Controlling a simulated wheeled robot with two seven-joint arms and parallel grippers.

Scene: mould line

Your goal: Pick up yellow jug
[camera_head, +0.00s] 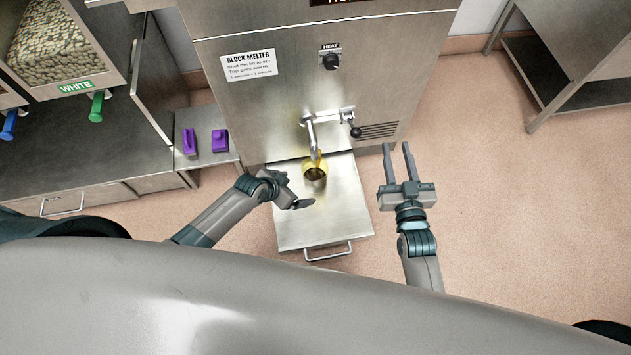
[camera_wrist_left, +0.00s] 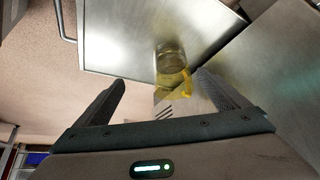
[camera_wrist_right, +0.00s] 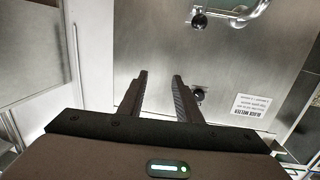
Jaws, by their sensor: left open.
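The yellow jug (camera_head: 315,170) stands on the steel shelf (camera_head: 335,215) below the melter's spout (camera_head: 312,138). In the left wrist view the jug (camera_wrist_left: 169,60) shows clear sides and a yellow handle, ahead of and between my left fingers. My left gripper (camera_head: 297,189) is open and empty, just left of and nearer than the jug, with no contact visible. My right gripper (camera_head: 397,147) is open and empty, over the floor right of the shelf. It points at the melter front in the right wrist view.
The block melter (camera_head: 400,70) stands behind the shelf, with a lever (camera_head: 354,131) beside the spout. Two purple objects (camera_head: 190,141) (camera_head: 220,140) lie on a side ledge to the left. A steel table (camera_head: 590,60) stands at the right; floor before it is clear.

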